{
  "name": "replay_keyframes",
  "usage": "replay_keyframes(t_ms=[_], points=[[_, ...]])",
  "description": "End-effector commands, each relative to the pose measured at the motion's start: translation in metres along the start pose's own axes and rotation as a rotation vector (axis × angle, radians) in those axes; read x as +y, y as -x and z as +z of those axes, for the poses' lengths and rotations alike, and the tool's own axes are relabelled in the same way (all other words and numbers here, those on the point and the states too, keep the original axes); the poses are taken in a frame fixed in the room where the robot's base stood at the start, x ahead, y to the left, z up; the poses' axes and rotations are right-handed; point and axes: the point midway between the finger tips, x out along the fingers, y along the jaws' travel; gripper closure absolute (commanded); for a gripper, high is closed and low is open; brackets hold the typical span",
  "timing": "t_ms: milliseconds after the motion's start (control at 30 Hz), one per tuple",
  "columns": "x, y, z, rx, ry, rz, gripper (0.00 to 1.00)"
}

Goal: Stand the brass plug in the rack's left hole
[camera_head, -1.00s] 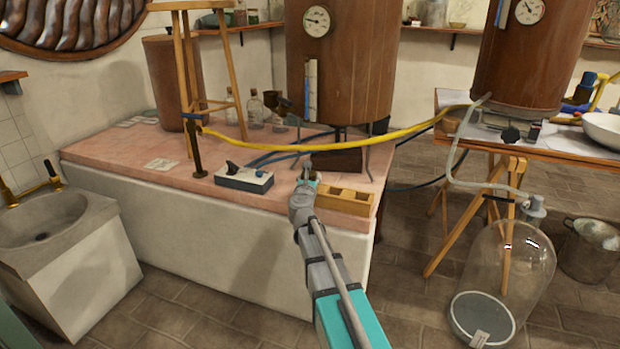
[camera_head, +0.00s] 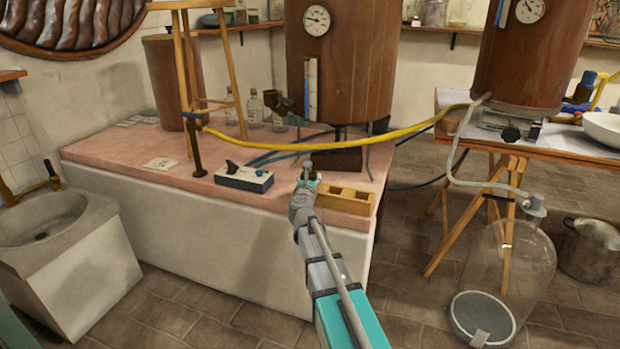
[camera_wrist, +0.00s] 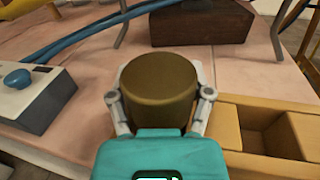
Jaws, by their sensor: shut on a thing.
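The brass plug (camera_wrist: 158,88) is a dull brass cylinder, seen from its round end in the wrist view. My gripper (camera_wrist: 160,100) is shut on it, with one finger on each side. The wooden rack (camera_wrist: 232,133) lies just right of the plug in the wrist view, its openings facing up. In the head view the rack (camera_head: 345,203) sits near the bench's front right edge, with my gripper (camera_head: 309,178) at its left end. The plug hides part of the rack's left side, and its lower end is out of sight. I cannot tell whether it touches the rack.
A grey box with a blue knob (camera_head: 244,179) stands left of my gripper on the pink bench (camera_head: 120,165). A dark brown block (camera_wrist: 200,22) lies behind, under the copper vessel (camera_head: 340,70). Blue hoses (camera_wrist: 90,35) run behind the box. A yellow hose (camera_head: 290,146) hangs above.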

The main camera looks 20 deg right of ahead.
Motion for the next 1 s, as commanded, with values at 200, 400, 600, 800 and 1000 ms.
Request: replay_keyframes(t_ms=[200,400,600,800,1000], points=[[0.0000,0.0000,-0.0002,0.000,0.000,0.000,0.89],[0.0000,0.0000,-0.0003,0.000,0.000,0.000,0.25],[0.0000,0.0000,-0.0003,0.000,0.000,0.000,0.00],[0.0000,0.0000,-0.0003,0.000,0.000,0.000,0.00],[-0.0001,0.0010,-0.0004,0.000,0.000,0.000,0.00]])
